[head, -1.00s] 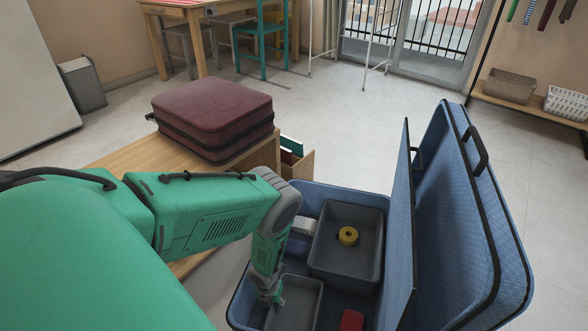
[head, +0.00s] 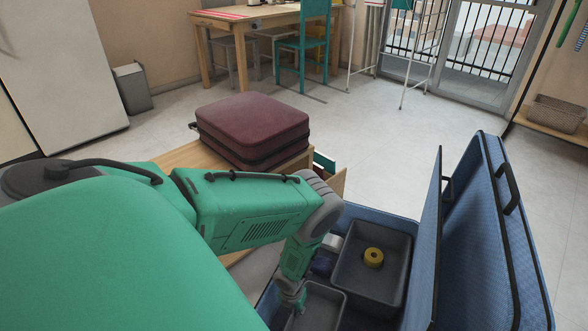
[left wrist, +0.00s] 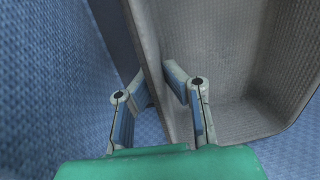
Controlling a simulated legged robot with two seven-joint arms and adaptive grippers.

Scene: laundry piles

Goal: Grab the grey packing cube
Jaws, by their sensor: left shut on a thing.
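The open-topped grey packing cube (head: 318,308) lies in the front left of the blue suitcase (head: 271,300), cut off by the lower picture edge. My left gripper (head: 292,300) reaches down to its left rim. In the left wrist view, the gripper (left wrist: 160,88) has one finger on each side of the wall of the grey cube (left wrist: 225,70) and is shut on it. The inside of the cube that shows there looks empty. A larger grey bin (head: 345,277) stands behind it, holding a yellow ring-shaped roll (head: 373,257). My right gripper is out of view.
The suitcase's open lid (head: 485,240) and an upright divider panel (head: 428,235) rise on the right. A wooden unit bearing a maroon case (head: 252,130) stands on the left behind my arm. Bare floor (head: 390,150) lies beyond.

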